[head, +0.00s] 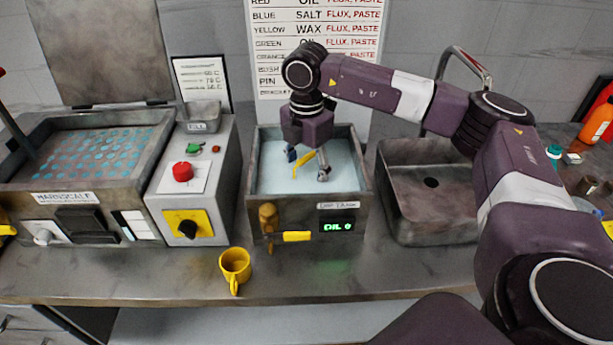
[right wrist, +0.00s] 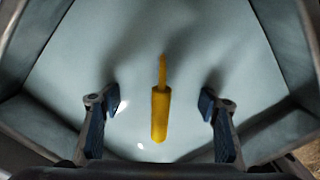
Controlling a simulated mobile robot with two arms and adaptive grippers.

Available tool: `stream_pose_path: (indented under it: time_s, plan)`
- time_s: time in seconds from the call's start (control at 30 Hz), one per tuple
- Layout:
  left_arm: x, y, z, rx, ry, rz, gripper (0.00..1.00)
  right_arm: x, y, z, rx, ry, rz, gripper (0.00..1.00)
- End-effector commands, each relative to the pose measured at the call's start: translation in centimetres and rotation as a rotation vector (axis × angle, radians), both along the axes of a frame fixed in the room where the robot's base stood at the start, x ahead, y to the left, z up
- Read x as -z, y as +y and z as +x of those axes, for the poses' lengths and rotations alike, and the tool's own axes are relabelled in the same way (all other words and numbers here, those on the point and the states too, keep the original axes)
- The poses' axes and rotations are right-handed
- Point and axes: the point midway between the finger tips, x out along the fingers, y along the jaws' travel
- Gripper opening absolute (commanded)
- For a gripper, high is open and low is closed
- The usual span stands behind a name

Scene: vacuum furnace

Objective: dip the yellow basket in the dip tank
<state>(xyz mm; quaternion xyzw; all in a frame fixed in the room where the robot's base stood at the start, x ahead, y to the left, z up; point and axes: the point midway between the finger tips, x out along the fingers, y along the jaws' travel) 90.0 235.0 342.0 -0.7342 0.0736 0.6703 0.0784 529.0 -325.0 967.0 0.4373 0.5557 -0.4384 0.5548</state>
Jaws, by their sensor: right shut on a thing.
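The dip tank (head: 365,196) stands mid-counter, filled with pale blue liquid; its green display reads OIL 0. My right gripper (head: 307,167) reaches down into the tank opening from above. The handle also shows tilted in the head view (head: 303,160). It seems to be the yellow basket's handle; no basket body is visible.
A yellow cup (head: 235,265) stands near the counter's front edge. Left of the tank are a control box (head: 160,205) and a furnace-like tray unit (head: 20,180). A sink (head: 405,205) lies right, with an orange bottle (head: 595,124) beyond. A chart hangs behind the tank.

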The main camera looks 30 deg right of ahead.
Motion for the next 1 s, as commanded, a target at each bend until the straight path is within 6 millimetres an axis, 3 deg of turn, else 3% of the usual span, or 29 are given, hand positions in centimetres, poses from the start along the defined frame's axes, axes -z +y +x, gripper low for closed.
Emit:
stream_pose_path:
  time_s: [0.1,1.0]
  plan:
    - [-1.0,0.0,0.0,0.0,0.0,0.0,0.17,-1.4,0.0,0.1,0.0,-0.003,0.001,0.14]
    - [-5.8,0.0,0.0,0.0,0.0,0.0,0.17,-8.4,0.0,0.1,0.0,-0.003,0.001,0.14]
